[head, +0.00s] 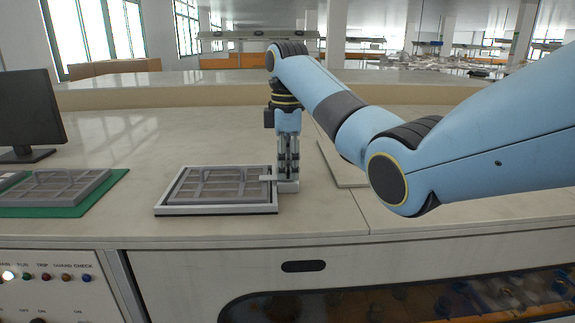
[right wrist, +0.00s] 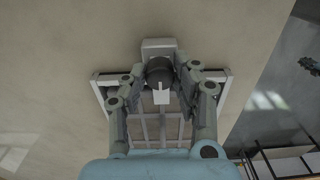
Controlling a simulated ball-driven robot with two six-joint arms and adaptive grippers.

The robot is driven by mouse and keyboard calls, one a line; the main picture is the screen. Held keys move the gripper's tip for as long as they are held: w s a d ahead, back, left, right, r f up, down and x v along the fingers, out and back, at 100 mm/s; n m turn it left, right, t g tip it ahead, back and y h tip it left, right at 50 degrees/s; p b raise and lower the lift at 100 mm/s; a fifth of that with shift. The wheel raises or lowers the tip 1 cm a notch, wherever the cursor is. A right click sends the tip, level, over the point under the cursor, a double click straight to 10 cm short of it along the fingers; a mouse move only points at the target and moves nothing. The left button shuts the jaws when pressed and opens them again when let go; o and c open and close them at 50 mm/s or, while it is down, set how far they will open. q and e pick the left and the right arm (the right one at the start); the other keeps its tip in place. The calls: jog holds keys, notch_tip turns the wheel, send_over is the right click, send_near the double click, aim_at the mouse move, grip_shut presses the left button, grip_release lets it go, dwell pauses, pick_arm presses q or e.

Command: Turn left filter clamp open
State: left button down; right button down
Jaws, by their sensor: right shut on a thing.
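A grey filter with a grid frame (head: 218,186) lies in a pale tray (head: 215,210) on the counter. A clamp with a pale block (head: 288,187) stands at the tray's right edge, with a short bar reaching over the rim. My right gripper (head: 288,172) points down over this clamp. In the right wrist view the gripper (right wrist: 160,78) has its fingers on both sides of the clamp's dark round knob (right wrist: 159,66) and is shut on it. A pale lever (right wrist: 161,97) sticks out from the knob over the filter. My left gripper is not in view.
Another grey filter (head: 62,187) lies on a green mat (head: 105,196) at the left. A monitor (head: 28,112) stands behind it. A flat pale board (head: 340,165) lies right of the gripper, partly behind my arm. The counter behind the tray is clear.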

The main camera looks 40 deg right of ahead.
jog(key=shift+m, duration=1.7)
jog(key=m, duration=1)
jog(key=shift+f, duration=0.1)
jog(key=m, duration=0.4)
jog(key=shift+s+m, duration=0.1)
jog(key=shift+m, duration=0.2)
